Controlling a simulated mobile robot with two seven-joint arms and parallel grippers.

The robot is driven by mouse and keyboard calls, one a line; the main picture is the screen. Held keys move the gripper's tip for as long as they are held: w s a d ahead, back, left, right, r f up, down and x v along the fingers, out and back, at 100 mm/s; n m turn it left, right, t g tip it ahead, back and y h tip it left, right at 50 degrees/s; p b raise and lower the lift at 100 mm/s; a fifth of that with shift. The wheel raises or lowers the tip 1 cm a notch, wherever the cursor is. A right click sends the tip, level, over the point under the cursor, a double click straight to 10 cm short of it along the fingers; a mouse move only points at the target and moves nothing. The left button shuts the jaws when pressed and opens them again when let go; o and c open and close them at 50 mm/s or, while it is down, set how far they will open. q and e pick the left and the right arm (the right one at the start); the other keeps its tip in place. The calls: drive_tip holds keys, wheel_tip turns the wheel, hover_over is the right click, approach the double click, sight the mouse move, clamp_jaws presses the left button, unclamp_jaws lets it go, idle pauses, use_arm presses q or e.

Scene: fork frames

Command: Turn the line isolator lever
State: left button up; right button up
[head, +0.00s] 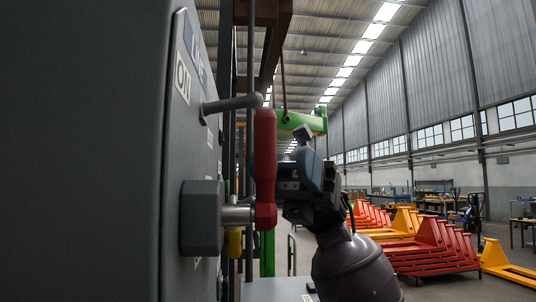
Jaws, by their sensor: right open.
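The line isolator has a red lever (265,165) that stands upright, seen from the side. Its lower end joins a metal shaft (238,214) that comes out of a grey block (202,218) on the cabinet face. A grey rod (232,104) with a rounded end reaches from the cabinet to near the lever's top. A white ON label (183,78) is on the cabinet above. My right gripper (296,180) is open, just right of the lever's lower half. Whether it touches the lever is unclear, and its fingertips are partly hidden. My left gripper is not in view.
The grey cabinet (85,150) fills the left side. Behind are a green beam part (302,122) and upright posts.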

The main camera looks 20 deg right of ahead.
drive_tip(key=shift+b+v, duration=0.3)
drive_tip(key=shift+v, duration=2.5)
